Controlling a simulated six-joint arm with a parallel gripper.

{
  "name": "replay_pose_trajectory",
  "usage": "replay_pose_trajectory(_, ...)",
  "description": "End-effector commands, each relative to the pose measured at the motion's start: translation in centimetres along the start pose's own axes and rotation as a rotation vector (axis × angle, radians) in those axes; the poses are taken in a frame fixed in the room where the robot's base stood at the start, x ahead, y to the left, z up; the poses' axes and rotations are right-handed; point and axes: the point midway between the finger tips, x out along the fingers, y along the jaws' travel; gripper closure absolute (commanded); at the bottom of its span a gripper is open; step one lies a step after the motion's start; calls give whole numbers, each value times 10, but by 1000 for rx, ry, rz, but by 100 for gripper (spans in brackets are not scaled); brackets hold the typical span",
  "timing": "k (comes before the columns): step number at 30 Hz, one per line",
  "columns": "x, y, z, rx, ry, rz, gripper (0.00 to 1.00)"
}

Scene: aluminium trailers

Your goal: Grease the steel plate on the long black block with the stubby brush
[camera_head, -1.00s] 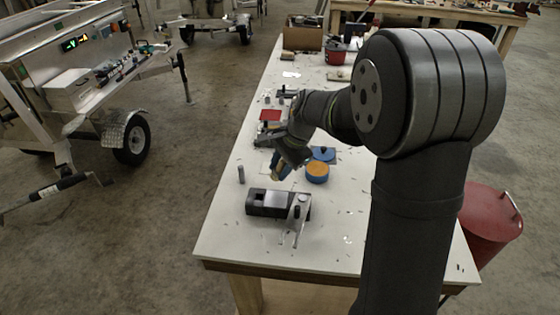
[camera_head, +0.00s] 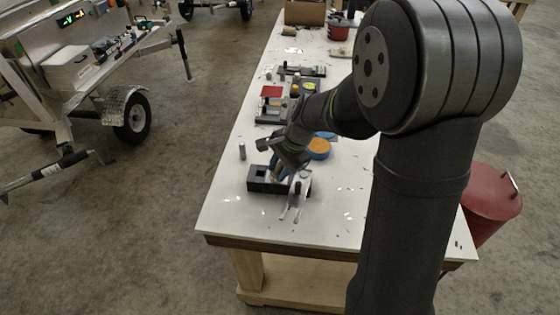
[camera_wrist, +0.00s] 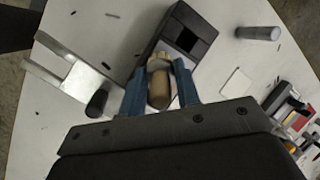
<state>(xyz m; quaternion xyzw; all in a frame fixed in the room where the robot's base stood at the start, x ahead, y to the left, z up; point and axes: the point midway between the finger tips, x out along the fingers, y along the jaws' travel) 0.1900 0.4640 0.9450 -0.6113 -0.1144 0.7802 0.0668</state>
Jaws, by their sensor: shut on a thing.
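The long black block (camera_head: 256,182) lies near the front of the white table; it also shows in the wrist view (camera_wrist: 203,35), with a dark square opening in its top. My gripper (camera_head: 277,172) is low over the block's middle. In the wrist view, its blue fingers (camera_wrist: 160,76) are shut on the stubby brush (camera_wrist: 159,92), which has a tan handle and pale bristles pointing at the block. A greyish patch, seemingly the steel plate (camera_wrist: 168,48), shows beside the bristles, partly hidden. Whether the bristles touch it I cannot tell.
A silver metal bracket (camera_head: 299,188) adjoins the block's right end. A grey cylinder (camera_head: 242,152) stands behind its left end. A blue tin with orange contents (camera_head: 318,149) is behind and right. The front table area is clear apart from small scraps.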

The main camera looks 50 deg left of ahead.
Motion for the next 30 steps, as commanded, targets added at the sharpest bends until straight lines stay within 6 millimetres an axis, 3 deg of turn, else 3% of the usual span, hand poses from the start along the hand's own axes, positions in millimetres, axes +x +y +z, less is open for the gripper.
replay_pose_trajectory(6, 0, 13, 15, 0, 0, 0, 93)
replay_pose_trajectory(30, -2, -31, -42, 2, 0, 1, 93)
